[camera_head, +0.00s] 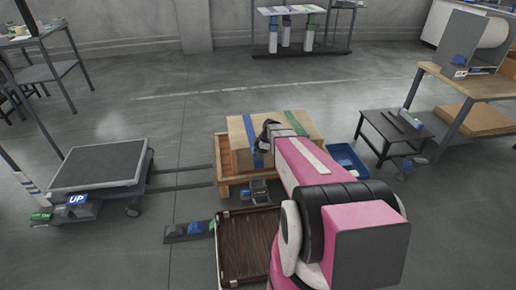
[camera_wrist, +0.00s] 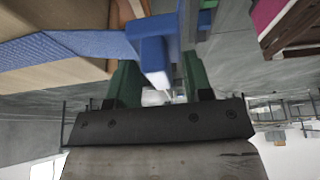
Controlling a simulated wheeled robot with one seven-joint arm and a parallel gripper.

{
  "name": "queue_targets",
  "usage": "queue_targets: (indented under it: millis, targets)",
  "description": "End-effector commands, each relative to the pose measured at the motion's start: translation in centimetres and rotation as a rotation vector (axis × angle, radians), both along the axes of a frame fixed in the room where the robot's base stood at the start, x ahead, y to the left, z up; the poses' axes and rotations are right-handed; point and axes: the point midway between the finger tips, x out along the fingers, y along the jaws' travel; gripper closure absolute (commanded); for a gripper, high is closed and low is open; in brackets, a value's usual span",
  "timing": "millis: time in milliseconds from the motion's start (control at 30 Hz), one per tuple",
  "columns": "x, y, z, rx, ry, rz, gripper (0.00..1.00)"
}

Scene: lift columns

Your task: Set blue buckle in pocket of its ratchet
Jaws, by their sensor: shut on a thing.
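My gripper (camera_wrist: 158,82), with green fingers, is shut on the blue buckle (camera_wrist: 152,52); the buckle's pale lower end shows between the fingers. The blue strap (camera_wrist: 90,43) runs left from the buckle across the cardboard box (camera_wrist: 60,72). In the head view the box (camera_head: 236,132) sits on a wooden pallet (camera_head: 226,178), and my gripper is at its front side, partly hidden by my pink arm. A grey metal piece (camera_head: 259,190), possibly the ratchet, is low in front of the pallet. Whether the buckle touches any pocket cannot be told.
A green strap (camera_head: 294,122) also crosses the box. A blue bin (camera_head: 347,160) stands right of the pallet. A cart (camera_head: 100,164) is at left, a small dark table (camera_head: 393,130) at right. Floor behind the box is clear.

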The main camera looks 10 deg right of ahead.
Motion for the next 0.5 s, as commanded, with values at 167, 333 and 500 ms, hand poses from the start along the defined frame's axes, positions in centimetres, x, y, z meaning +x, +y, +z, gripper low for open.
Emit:
queue_targets:
  millis: [167, 333, 500]
  targets:
    - [0.1, 0.0, -2.4, 0.000, 0.001, 0.000, 0.86]
    - [0.1, 0.0, -4.5, 0.000, 0.001, 0.000, 0.86]
    - [0.1, 0.0, -6.7, 0.000, 0.001, 0.000, 0.86]
